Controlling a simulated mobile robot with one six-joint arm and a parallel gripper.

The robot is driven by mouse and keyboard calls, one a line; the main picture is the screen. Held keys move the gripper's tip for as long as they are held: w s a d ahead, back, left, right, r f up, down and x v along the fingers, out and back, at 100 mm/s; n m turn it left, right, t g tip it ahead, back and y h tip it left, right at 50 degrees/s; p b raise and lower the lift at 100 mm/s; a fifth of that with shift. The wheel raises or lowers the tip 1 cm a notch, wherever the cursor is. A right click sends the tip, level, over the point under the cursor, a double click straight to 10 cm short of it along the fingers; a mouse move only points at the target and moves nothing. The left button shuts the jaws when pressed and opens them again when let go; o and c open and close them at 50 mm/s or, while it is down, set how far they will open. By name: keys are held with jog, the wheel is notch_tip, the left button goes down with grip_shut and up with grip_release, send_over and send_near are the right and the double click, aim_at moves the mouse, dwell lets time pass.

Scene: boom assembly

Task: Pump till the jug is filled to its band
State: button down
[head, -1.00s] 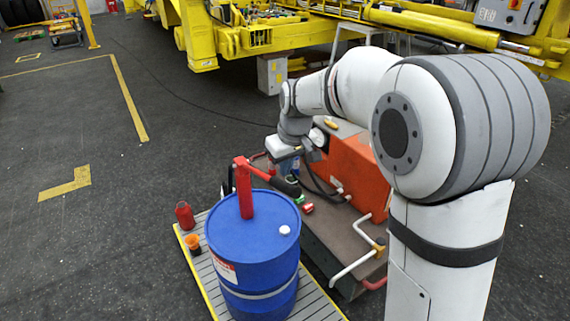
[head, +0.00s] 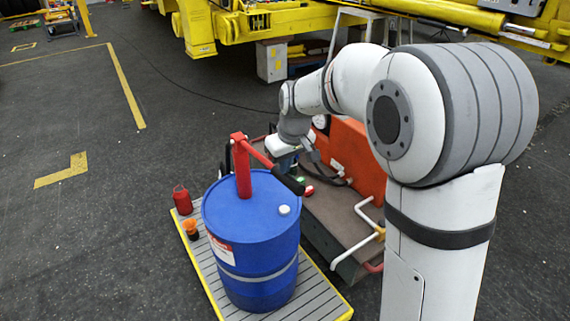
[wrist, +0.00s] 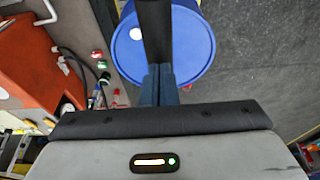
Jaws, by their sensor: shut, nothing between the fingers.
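A red hand pump (head: 242,170) stands on a blue drum (head: 262,248). Its lever slopes down to the right and ends in a black grip (head: 288,181). My gripper (head: 290,164) is shut and empty, just above and behind the grip. In the wrist view, my fingers (wrist: 159,80) are together at the near end of the black grip (wrist: 154,32); I cannot tell whether they touch it. A small orange-topped vessel with dark contents (head: 191,229) stands left of the drum and may be the jug. No band or fill level can be made out.
An orange machine (head: 352,150) with a gauge and white pipes (head: 352,245) stands close on the right. The floor at left is open.

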notch_tip(320, 180, up, 11)
jog(key=p, duration=0.7)
dwell(0.9)
jog(key=s+d+m, duration=0.2)
jog(key=s+d, duration=0.3)
jog(key=s, duration=0.3)
jog(key=s+d+m+h, duration=0.1)
jog(key=s+d+m, duration=0.1)
jog(key=s+d, duration=0.3)
jog(key=s+d+m+t, duration=0.1)
jog(key=s+d, duration=0.5)
jog(key=s, duration=0.7)
jog(key=shift+s+m+h, duration=0.25)
jog(key=shift+m+h, duration=0.05)
jog(key=shift+m, duration=0.6)
